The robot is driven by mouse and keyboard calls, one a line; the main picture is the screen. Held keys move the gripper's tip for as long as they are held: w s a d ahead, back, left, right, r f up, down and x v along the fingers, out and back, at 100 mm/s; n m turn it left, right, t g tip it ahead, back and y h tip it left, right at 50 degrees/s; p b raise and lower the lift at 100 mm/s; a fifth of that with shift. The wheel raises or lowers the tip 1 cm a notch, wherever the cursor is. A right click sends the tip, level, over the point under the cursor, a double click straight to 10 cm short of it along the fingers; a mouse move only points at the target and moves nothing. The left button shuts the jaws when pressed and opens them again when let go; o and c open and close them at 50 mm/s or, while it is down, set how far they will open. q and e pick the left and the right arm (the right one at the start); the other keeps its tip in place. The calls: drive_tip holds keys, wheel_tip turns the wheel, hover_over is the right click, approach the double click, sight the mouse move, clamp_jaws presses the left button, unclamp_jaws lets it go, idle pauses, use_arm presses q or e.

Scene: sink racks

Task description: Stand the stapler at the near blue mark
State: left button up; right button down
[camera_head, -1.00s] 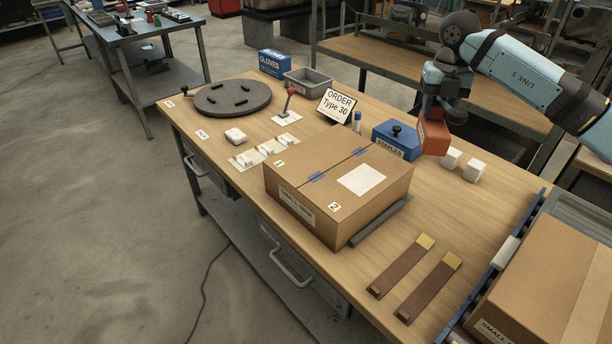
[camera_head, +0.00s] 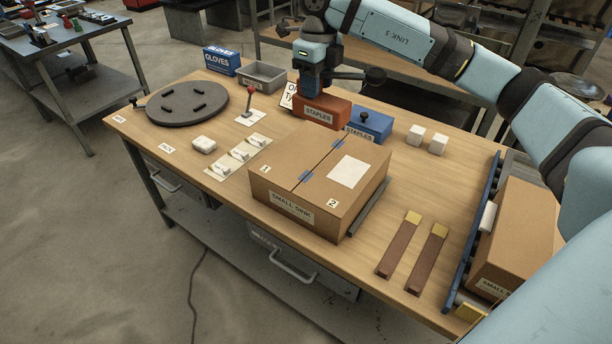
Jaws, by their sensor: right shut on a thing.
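My right gripper (camera_head: 316,84) hangs near the back of the bench, shut on the stapler, an orange block (camera_head: 322,113) labelled STAPLES. The gripper covers the block's top. The block is upright behind the closed carton (camera_head: 281,199), close to the blue box (camera_head: 371,124); I cannot tell whether it touches anything. Two blue marks lie along the carton's top seam: the near blue mark (camera_head: 305,176) at the front and the far blue mark (camera_head: 338,144) behind it. Both are bare. My left gripper is out of view.
An order sign (camera_head: 287,98) is partly hidden behind the gripper. A red-knobbed lever (camera_head: 250,95), a grey tray (camera_head: 264,76) and a round turntable (camera_head: 187,103) stand to the left. Another carton (camera_head: 515,225) is at the far right.

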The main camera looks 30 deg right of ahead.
drive_tip(key=shift+f+p, duration=0.65)
drive_tip(key=shift+f, duration=9.2)
drive_tip(key=shift+f, duration=0.2)
drive_tip(key=c, duration=0.6)
unclamp_jaws()
drive_tip(key=shift+s, duration=0.1)
